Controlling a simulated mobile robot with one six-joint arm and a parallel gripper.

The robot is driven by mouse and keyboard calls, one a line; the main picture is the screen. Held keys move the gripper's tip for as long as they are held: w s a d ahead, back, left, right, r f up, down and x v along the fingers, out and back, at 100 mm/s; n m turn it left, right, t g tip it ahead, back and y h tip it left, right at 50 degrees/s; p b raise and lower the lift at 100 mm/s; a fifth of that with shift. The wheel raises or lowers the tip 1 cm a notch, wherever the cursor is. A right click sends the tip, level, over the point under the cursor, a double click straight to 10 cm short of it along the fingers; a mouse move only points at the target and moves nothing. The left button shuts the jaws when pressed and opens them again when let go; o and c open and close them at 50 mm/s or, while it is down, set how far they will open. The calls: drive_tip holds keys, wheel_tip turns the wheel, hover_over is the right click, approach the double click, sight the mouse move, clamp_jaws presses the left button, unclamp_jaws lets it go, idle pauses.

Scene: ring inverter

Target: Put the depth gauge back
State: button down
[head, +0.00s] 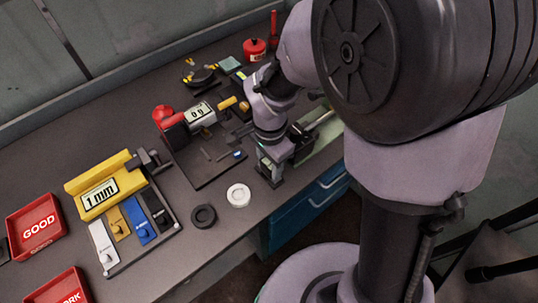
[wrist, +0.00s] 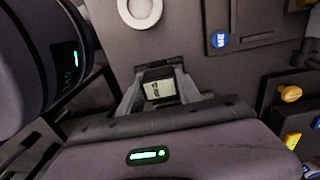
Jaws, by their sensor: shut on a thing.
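My gripper (wrist: 160,95) is shut on a small dark device with a pale display, which I take to be the depth gauge (wrist: 158,89). In the head view my gripper (head: 269,172) hangs near the front edge of the bench, to the right of the white ring. The gauge's lower part is hidden in both views. A dark board (head: 208,176) with thin dark bars and a blue round mark (head: 238,154) lies left of my gripper. The blue mark also shows in the wrist view (wrist: 220,40), at the upper right.
A white ring (head: 238,195) and a black ring (head: 203,216) lie on the bench. A yellow gauge reading 1 mm (head: 98,195), a scale reading 0 g (head: 199,114), and a red GOOD tray (head: 36,226) stand farther left and back. Blue drawers (head: 315,195) are below the bench edge.

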drive_tip(key=shift+f, duration=0.15)
drive_tip(key=c, duration=0.8)
unclamp_jaws()
drive_tip(key=shift+r, duration=0.2)
wheel_tip(320, 180, up, 11)
drive_tip(key=p, duration=0.5)
wheel_tip(320, 180, up, 10)
drive_tip(key=n+t+y, duration=0.1)
drive_tip(key=n+t, duration=0.2)
hover_over(270, 163)
drive_tip(key=s+d, duration=0.5)
drive_tip(key=s+r+n+t, duration=0.1)
drive_tip(key=s, duration=0.1)
drive_tip(key=s+d+r+n+t, duration=0.1)
drive_tip(key=s, duration=0.1)
drive_tip(key=s+r+n+y, duration=0.1)
drive_tip(key=s, duration=0.1)
drive_tip(key=shift+s+d+r+n+t, duration=0.1)
drive_tip(key=shift+s+d+n+t, duration=0.05)
drive_tip(key=shift+d+n+t, duration=0.2)
